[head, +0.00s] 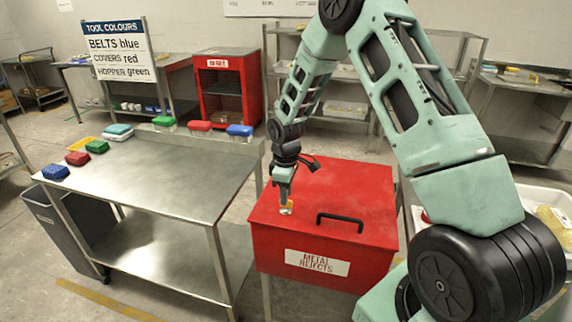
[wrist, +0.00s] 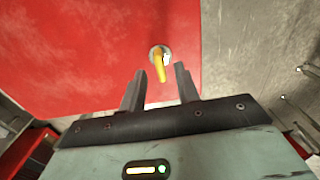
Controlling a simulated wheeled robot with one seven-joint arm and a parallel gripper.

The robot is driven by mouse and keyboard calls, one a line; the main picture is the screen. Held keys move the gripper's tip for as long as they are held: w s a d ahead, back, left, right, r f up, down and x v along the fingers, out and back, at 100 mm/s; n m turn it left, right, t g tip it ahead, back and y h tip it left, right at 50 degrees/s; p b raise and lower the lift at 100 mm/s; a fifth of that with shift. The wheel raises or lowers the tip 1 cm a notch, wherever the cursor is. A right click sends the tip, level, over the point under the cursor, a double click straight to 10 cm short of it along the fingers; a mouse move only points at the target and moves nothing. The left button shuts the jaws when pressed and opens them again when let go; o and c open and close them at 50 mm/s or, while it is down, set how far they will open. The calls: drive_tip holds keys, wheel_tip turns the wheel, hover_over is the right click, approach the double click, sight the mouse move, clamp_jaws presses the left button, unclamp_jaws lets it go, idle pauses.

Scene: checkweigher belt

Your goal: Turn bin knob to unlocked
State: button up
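The red metal rejects bin (head: 340,195) stands right of the steel table, its lid closed, with a "METAL REJECTS" label on its front. The bin's knob (head: 286,207) is on the left part of the lid; in the wrist view it shows as a yellow lever (wrist: 159,66) on a round silver base. My gripper (head: 285,193) points down just above the knob. In the wrist view my gripper (wrist: 158,82) is open, with a finger on each side of the lever's line and a gap to each. I cannot tell which marking the lever points at.
A black handle (head: 340,220) rises from the lid, right of the knob. The steel table (head: 150,175) on the left carries several coloured brushes along its edges. A sign (head: 117,48) about tool colours and a red cabinet (head: 225,85) stand behind.

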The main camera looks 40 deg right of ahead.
wheel_tip(320, 180, up, 15)
drive_tip(key=b, duration=0.1)
drive_tip(key=shift+f, duration=0.1)
idle(0.5)
drive_tip(key=s+a+r, duration=0.1)
drive_tip(key=s+a, duration=0.5)
drive_tip(key=a, duration=0.4)
drive_tip(key=s+a+r, duration=0.2)
drive_tip(key=s+a, duration=0.4)
drive_tip(key=a, duration=0.4)
drive_tip(key=s+a, duration=0.3)
drive_tip(key=s, duration=0.6)
drive_tip(key=s+a+f, duration=0.1)
drive_tip(key=s+a, duration=0.2)
drive_tip(key=s, duration=0.6)
drive_tip(key=shift+s+a+y, duration=0.2)
drive_tip(key=shift+s+y, duration=0.1)
drive_tip(key=shift+s, duration=0.1)
drive_tip(key=shift+o, duration=0.2)
drive_tip(key=shift+w+f, duration=0.1)
drive_tip(key=shift+w, duration=0.05)
